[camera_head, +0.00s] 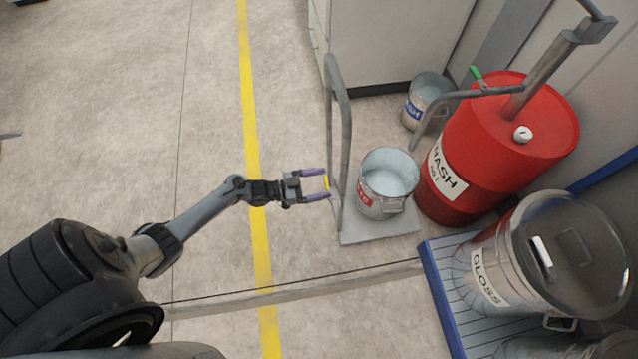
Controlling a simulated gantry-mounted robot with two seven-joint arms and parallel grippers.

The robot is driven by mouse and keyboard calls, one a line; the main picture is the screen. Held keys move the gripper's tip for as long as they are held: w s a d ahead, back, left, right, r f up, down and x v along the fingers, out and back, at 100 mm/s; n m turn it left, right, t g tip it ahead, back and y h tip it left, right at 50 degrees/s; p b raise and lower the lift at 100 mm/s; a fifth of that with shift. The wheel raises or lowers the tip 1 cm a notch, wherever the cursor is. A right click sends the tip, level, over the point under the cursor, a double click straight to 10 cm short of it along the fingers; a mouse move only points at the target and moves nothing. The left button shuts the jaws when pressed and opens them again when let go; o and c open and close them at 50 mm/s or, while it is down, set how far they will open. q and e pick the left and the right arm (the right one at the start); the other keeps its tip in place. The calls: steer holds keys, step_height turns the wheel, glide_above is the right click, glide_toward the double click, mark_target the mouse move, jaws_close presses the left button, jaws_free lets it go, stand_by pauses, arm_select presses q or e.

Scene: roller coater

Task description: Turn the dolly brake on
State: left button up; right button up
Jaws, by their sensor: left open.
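The dolly is a small grey platform (385,230) with an upright tubular grey handle (345,150) at its left end. No object is held. My right gripper is not in view.
A metal bucket (387,186) with a red label stands on the dolly. Behind are a red drum (500,130) and another bucket (424,95). A lidded gloss container (490,262) stands on a blue-edged pallet (440,300) at right. Floor left of the dolly is open, crossed by a yellow line (250,110).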

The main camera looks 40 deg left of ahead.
arm_select(q)
steer(key=shift+w, duration=0.1)
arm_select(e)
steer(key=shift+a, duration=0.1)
arm_select(q)
jaws_close()
stand_by(0.4)
